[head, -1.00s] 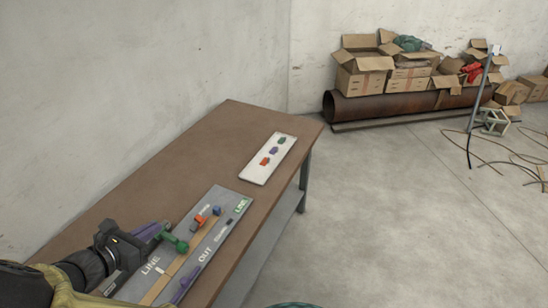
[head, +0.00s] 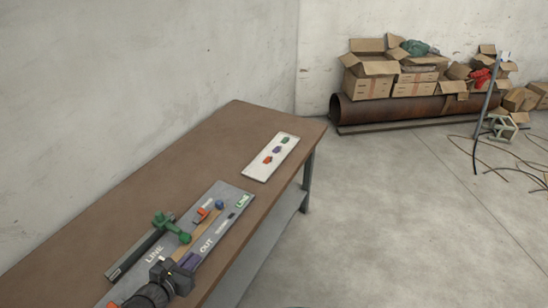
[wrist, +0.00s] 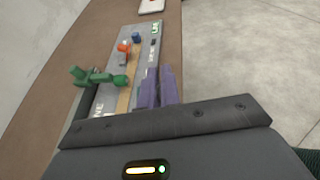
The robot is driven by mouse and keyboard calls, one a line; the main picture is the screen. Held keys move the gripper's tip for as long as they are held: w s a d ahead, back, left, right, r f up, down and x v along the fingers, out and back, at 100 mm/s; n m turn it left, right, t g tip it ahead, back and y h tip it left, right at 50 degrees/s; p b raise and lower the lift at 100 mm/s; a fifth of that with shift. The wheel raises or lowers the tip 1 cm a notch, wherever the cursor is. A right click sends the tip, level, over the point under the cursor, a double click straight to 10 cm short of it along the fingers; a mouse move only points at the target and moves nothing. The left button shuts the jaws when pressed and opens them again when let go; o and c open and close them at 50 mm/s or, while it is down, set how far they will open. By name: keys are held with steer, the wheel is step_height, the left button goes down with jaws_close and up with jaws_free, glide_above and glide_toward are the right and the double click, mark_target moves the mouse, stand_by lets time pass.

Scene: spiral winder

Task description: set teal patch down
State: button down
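No teal piece that I can single out as the patch shows clearly. The nearest in colour is a small dark green piece (head: 285,140) at the far end of a white tray (head: 257,172), beyond a purple piece (head: 277,149) and a red one (head: 267,160). My gripper (head: 187,262) is over the near right part of the grey labelled board (head: 231,192). In the wrist view its purple fingers (wrist: 158,88) stand close together, with nothing clearly visible between them.
A green knobbed handle (head: 170,228) lies left of my gripper, beside a dark rail (head: 135,252). Red (head: 202,214) and blue (head: 219,204) pieces sit farther up the board. The brown table (head: 235,125) is bare around the tray. Boxes (head: 370,78) stand far off.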

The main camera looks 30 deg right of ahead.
steer(key=w+d+f+n+t+y+b, duration=0.1)
steer(key=w+d+f+n+y+b, duration=0.1)
steer(key=d+f+n+y+b, duration=0.1)
steer(key=w+d+f+n+t+y+b, duration=0.2)
steer(key=d+f+n+y+b, duration=0.1)
steer(key=d+f, duration=0.3)
steer(key=w+d+f+n+t+y+b, duration=0.2)
steer(key=w+d+f+n+y+b, duration=0.1)
steer(key=d, duration=0.5)
step_height(320, 180, down, 2)
steer(key=shift+f+n+y+b, duration=0.15)
steer(key=shift+n+y+b, duration=0.45)
steer(key=shift+y, duration=0.2)
steer(key=shift+w, duration=0.1)
